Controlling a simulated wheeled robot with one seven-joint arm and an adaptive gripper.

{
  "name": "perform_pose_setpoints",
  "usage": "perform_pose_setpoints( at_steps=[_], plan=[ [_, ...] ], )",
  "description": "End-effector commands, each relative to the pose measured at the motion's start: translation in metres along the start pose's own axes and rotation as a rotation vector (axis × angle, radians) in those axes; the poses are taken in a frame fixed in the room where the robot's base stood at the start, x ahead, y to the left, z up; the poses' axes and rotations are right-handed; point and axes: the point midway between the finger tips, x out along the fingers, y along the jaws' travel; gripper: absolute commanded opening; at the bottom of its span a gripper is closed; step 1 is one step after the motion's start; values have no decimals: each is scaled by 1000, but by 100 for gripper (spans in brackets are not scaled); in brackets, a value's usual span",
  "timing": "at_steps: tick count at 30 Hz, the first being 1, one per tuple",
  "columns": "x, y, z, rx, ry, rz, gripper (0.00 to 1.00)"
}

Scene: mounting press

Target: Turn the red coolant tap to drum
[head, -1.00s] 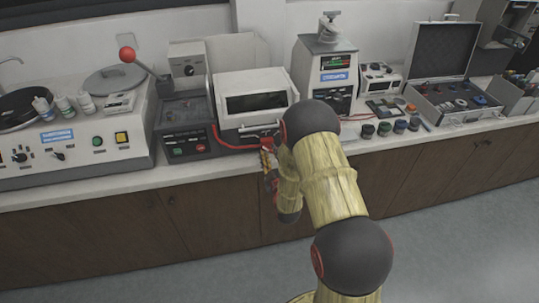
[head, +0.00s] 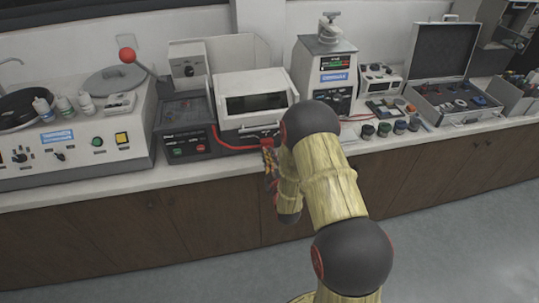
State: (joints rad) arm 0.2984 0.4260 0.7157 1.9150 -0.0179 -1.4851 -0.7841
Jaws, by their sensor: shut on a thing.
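The red coolant tap (head: 268,141) is at the front of the boxy machine with a dark window (head: 256,104), near the counter's front edge. A red hose (head: 232,145) runs along the machine's foot towards it. My gripper (head: 268,157) is at the tap, small in the view and partly behind my arm. It is shut on the tap. The tap's handle is mostly hidden by the fingers, and I cannot tell which way it points.
A machine with a red ball lever (head: 127,55) stands to the left. A white press (head: 327,73), small jars (head: 384,129) and an open case (head: 455,101) stand to the right. The floor (head: 450,235) at the right is clear.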

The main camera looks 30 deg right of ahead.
Motion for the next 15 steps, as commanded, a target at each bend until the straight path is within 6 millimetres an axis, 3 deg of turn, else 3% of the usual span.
perform_pose_setpoints(
  at_steps=[8,15],
  plan=[
    [1,0,-1,25,3,1,0],
    [2,0,0,146,4,1,0]
  ],
)
